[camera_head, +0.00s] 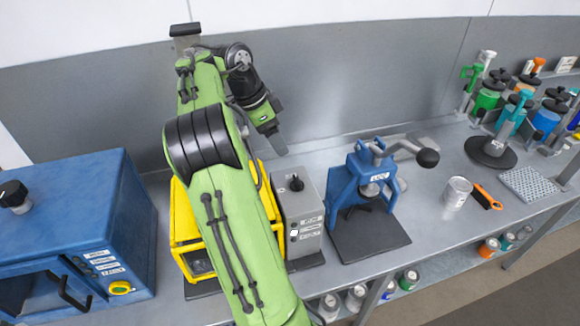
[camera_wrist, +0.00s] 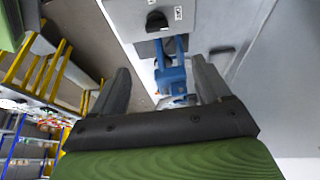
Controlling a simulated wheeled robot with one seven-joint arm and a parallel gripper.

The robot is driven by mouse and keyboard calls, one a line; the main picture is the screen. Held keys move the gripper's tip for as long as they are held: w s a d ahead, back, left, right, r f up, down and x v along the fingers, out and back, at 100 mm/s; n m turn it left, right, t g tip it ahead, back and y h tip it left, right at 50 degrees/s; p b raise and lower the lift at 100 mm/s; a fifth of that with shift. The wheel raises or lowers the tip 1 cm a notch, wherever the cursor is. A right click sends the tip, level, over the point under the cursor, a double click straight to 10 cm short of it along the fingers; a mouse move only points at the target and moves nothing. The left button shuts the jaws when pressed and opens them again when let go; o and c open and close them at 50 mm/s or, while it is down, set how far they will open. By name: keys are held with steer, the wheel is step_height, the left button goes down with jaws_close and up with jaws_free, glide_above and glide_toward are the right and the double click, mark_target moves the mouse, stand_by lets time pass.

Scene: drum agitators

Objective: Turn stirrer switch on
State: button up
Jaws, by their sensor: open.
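A grey box (camera_head: 300,222) stands on the bench between a yellow-framed unit and a blue press. It has a black knob (camera_head: 296,183) on top and small labelled controls (camera_head: 294,233) on its front. I cannot tell for sure which of these is the stirrer switch. The box also shows at the top of the wrist view (camera_wrist: 135,12), with its black knob (camera_wrist: 157,20). My gripper (camera_head: 275,141) is above and behind the box, apart from it. In the wrist view its two fingers (camera_wrist: 160,65) are spread, with nothing between them.
The blue press (camera_head: 345,195) with a black-ended lever stands right of the box. The yellow unit (camera_head: 184,215) is partly hidden behind my arm. A blue oven (camera_head: 75,215) stands at left. A can (camera_head: 457,192) and coloured canisters (camera_head: 487,100) are at right.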

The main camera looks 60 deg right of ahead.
mark_target(297, 179)
steer(key=b+x, duration=0.2)
steer(key=x, duration=0.3)
steer(key=b+x, duration=0.2)
steer(key=x, duration=0.3)
steer(key=b+x, duration=0.2)
steer(key=x, duration=0.3)
steer(key=shift+w+a+f, duration=0.15)
steer(key=shift+a+f, duration=0.1)
steer(key=shift+a, duration=0.1)
steer(key=c, duration=1)
steer(key=shift+c, duration=0.2)
